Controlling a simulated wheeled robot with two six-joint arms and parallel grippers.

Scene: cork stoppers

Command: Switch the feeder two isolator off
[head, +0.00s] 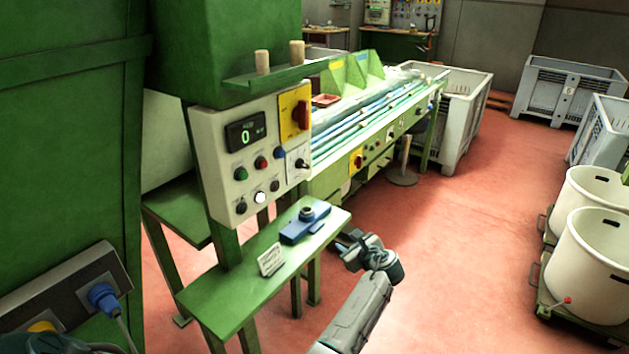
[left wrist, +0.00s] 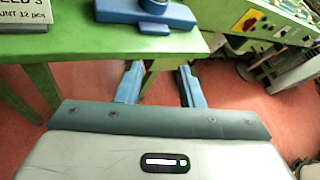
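A grey control panel (head: 250,155) faces me. At its upper right is a yellow plate with a red rotary isolator (head: 301,114), whose handle looks roughly upright. A second red knob on a yellow plate (head: 357,161) sits on the bench line behind; a similar red knob shows in the left wrist view (left wrist: 247,22). I cannot read which one is feeder two. My left gripper (head: 345,243) is beside the small green table's right end, below and right of the panel, touching nothing. Its blue fingers (left wrist: 160,84) are apart and empty. My right gripper is not seen.
The green table (head: 225,297) holds a blue device (head: 304,226) and a small white card (head: 271,260). Above the panel, a green ledge carries two corks (head: 262,61). A post on a round base (head: 404,165) stands behind. Red floor to the right is clear up to white tubs (head: 590,270).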

